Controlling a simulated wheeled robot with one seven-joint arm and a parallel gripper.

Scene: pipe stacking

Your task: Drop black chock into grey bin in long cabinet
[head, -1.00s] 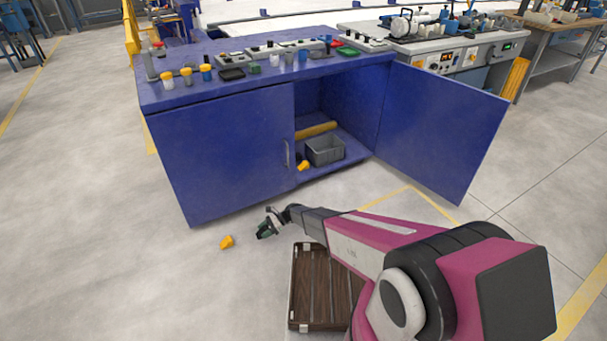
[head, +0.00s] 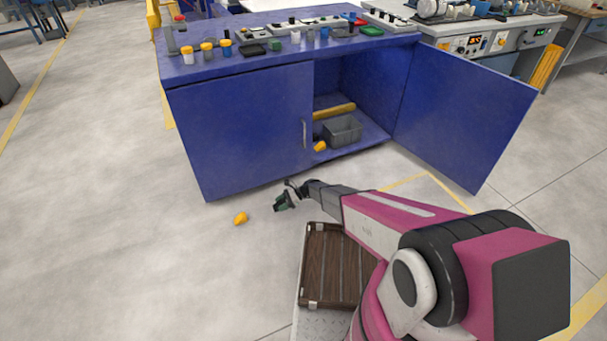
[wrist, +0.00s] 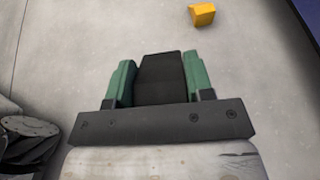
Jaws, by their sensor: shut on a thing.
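My gripper (wrist: 160,82) is shut on the black chock (wrist: 160,75), which sits between its green fingers in the wrist view. In the head view my gripper (head: 284,201) is in front of the blue long cabinet (head: 240,130), low over the floor; the chock is hard to make out there. The grey bin (head: 342,131) stands on the cabinet's lower shelf, behind the open right door (head: 465,115). The left door is shut.
A yellow chock (head: 320,147) lies at the front of the shelf, left of the bin. A yellow pipe (head: 334,111) lies behind. Another yellow chock (head: 240,218) lies on the floor; it shows in the wrist view (wrist: 202,14). A brown slatted tray (head: 335,265) is near me.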

